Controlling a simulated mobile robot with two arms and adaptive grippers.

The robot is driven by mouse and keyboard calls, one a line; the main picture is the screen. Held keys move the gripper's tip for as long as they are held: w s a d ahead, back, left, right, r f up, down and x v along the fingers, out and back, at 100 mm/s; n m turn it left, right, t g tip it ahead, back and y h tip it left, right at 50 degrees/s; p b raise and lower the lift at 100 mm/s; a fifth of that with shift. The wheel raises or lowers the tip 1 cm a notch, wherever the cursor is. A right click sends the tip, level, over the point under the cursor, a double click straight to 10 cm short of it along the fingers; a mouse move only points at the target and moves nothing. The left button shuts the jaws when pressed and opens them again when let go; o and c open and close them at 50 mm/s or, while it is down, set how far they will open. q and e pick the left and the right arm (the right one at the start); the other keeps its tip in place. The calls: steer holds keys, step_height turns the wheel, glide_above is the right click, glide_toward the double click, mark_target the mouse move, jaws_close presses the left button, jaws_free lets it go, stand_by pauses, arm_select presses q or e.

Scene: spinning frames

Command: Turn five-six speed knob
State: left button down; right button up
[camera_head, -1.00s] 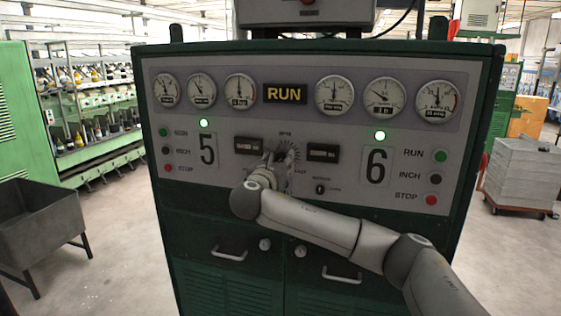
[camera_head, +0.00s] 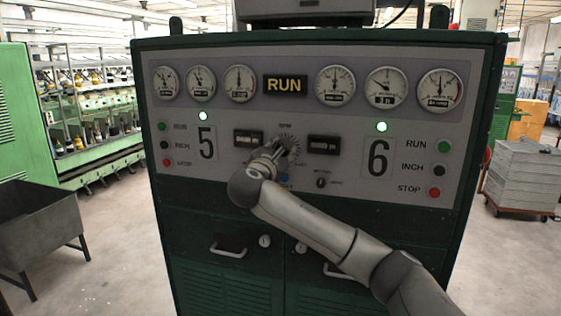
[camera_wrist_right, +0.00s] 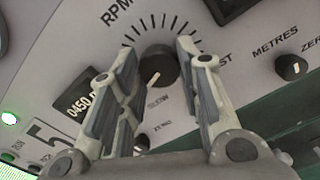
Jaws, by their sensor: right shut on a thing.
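The five-six speed knob (camera_wrist_right: 157,68) is round and black with a white pointer line, inside a ring of dial marks under the RPM label. My right gripper (camera_wrist_right: 159,56) has one finger on each side of this knob and is shut on it. In the head view, my right gripper (camera_head: 274,151) covers the middle of the control panel (camera_head: 340,190) and hides most of the knob. Part of the dial ring shows behind the fingers. My left gripper is not in view.
The small METRES knob (camera_wrist_right: 291,67) sits to the right of the speed knob. A dark display (camera_wrist_right: 76,101) lies to the left, with another display (camera_head: 323,145) on the right. Green lamps (camera_head: 381,127) glow above 5 and 6. A grey bin (camera_head: 36,218) stands at left.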

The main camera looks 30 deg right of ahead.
steer(key=m+b, duration=0.6)
steer(key=m, duration=0.3)
steer(key=m+b, duration=0.6)
steer(key=m, duration=0.4)
steer(key=shift+w+a+f, duration=0.1)
steer(key=shift+f, duration=0.05)
steer(key=m+b, duration=0.1)
steer(key=m, duration=0.4)
steer(key=shift+m+b, duration=0.3)
steer(key=shift+b, duration=0.1)
steer(key=o, duration=0.8)
steer(key=shift+o, duration=1)
steer(key=shift+r, duration=0.25)
